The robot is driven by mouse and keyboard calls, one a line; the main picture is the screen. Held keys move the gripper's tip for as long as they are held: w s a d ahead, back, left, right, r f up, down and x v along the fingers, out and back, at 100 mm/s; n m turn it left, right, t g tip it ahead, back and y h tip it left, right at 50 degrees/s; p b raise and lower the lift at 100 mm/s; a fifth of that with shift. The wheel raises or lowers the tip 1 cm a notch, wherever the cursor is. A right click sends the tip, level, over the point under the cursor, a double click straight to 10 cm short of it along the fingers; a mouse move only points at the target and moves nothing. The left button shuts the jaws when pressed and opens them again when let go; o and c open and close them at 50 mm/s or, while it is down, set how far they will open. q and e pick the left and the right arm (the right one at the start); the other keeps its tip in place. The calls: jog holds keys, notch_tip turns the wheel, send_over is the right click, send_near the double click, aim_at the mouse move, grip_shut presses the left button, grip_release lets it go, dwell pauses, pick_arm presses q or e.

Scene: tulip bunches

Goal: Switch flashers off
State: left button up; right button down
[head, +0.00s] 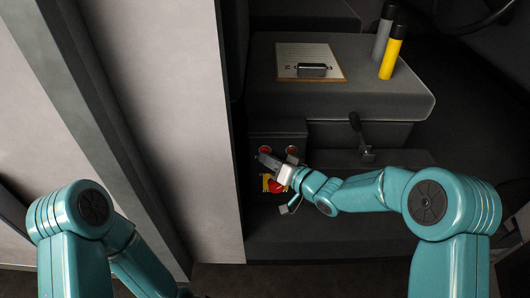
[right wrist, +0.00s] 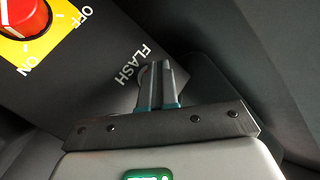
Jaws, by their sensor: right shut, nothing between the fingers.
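A dark control box (head: 277,128) stands at the middle of the head view. Two red round controls, a left one (head: 265,149) and a right one (head: 292,150), sit on its upper part, and a red knob (head: 277,187) on a yellow plate sits below. My right gripper (head: 264,157) is shut and empty at the panel. Its fingers (right wrist: 159,68) hide most of the control beside FLASH; contact cannot be told. My left gripper is out of view.
A clipboard (head: 311,62), a yellow cylinder (head: 393,52) and a grey cylinder (head: 383,32) are on the grey console behind the box. A small lever (head: 361,140) stands right of the box. A pale wall panel (head: 190,120) rises close on its left.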

jog(key=shift+s, duration=0.75)
jog(key=s+b, duration=0.2)
jog(key=s, duration=0.3)
jog(key=shift+d, duration=0.1)
dwell(0.6)
